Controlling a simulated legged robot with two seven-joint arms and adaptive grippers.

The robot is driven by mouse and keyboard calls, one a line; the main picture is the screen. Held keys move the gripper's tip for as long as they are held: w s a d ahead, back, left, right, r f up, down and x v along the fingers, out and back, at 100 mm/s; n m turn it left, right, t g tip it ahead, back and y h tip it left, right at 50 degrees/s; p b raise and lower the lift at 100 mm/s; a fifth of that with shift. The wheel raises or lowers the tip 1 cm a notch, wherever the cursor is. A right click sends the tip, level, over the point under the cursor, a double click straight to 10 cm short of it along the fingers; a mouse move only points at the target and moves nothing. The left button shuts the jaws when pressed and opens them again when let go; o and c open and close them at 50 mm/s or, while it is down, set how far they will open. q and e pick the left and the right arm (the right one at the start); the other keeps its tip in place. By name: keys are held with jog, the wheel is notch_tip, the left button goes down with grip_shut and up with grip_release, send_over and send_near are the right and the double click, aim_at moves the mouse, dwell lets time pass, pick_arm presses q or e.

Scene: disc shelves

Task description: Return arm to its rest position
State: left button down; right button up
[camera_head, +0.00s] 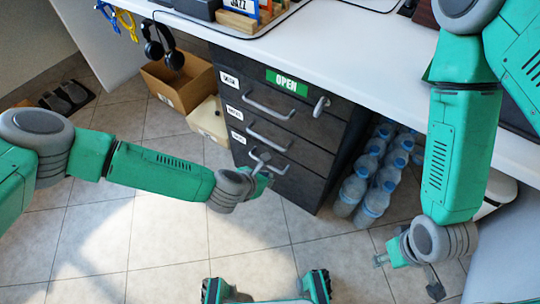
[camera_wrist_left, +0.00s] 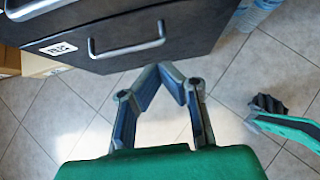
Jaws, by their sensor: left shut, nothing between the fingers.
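My left gripper (camera_head: 266,172) hangs in front of the dark drawer cabinet (camera_head: 340,125), near its lower handle. In the left wrist view its two fingers (camera_wrist_left: 172,68) meet at the tips with nothing between them. A drawer handle (camera_wrist_left: 127,40) shows just beyond the tips, and I see a gap between them in the picture. My right gripper (camera_head: 408,266) hangs low at the right, above the floor beside the water bottles. It is small and partly hidden by its wrist, so its finger state is unclear.
The white desk (camera_head: 345,65) spans above the cabinet. Several water bottles (camera_head: 372,201) stand right of it. A cardboard box (camera_head: 178,82) and a cream bin (camera_head: 208,122) stand left. Headphones (camera_head: 173,58) hang at the desk's edge. Tiled floor (camera_head: 110,235) is clear in front.

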pick_arm(q)
jog(key=s+a+m+g, duration=0.2)
jog(key=s+a+m, duration=0.1)
jog(key=s+m, duration=0.5)
jog(key=s+a+m+g, duration=0.2)
jog(key=s+a+m, duration=0.1)
jog(key=s+m, duration=0.45)
jog(key=s+a+m+g+y, duration=0.1)
jog(key=s+a+m+y, duration=0.1)
jog(key=s+a+m, duration=0.6)
jog(key=s+a+r+m+g+y, duration=0.1)
jog(key=s+a+r+m+y, duration=0.15)
jog(key=a, duration=0.65)
jog(key=s+a+r+m+y, duration=0.1)
jog(key=a+r+m, duration=0.2)
jog(key=a, duration=0.5)
notch_tip(320, 180, up, 13)
jog(key=p, duration=1.3)
jog(key=shift+w+d+f, duration=0.15)
jog(key=shift+w+d, duration=0.15)
pick_arm(e)
notch_tip(320, 180, up, 13)
jog(key=shift+a, duration=0.25)
pick_arm(q)
jog(key=shift+w+d, duration=0.1)
pick_arm(e)
jog(key=shift+r, duration=0.1)
